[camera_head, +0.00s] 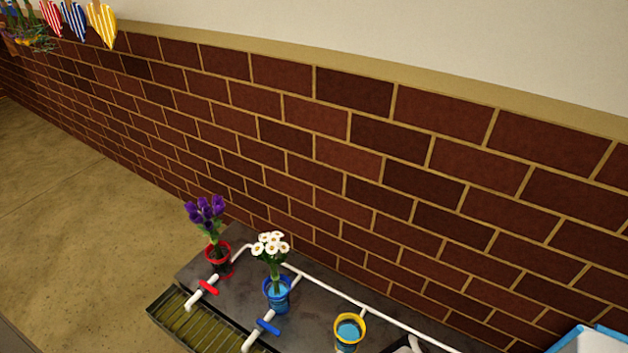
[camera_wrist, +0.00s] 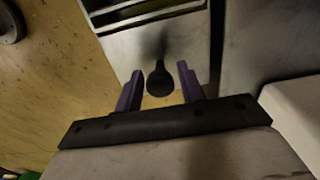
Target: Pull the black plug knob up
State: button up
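The black plug knob (camera_wrist: 160,84) shows near the middle of the wrist view as a small dark rounded knob. A dark blurred shape, perhaps a stem or shadow, runs up from it over a pale grey surface. My gripper (camera_wrist: 160,70) has two purple fingers, one on each side of the knob in this view. The fingers are apart, with gaps between them and the knob. I cannot tell whether the fingertips are level with the knob in depth. I cannot make out the knob in the head view.
In the head view, a red pot of purple flowers (camera_head: 218,258), a blue pot of white flowers (camera_head: 277,293) and a yellow-rimmed pot (camera_head: 349,332) stand on a dark counter (camera_head: 312,312). White pipes (camera_head: 330,293) with red and blue handles run among them. A brick wall rises behind.

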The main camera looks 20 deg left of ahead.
jog(key=c, duration=0.5)
jog(key=shift+r, duration=0.2)
jog(key=shift+r+p, duration=0.6)
jog(key=shift+p, duration=0.3)
jog(key=shift+r+p, duration=0.8)
jog(key=shift+p, duration=0.05)
jog(key=o, duration=0.8)
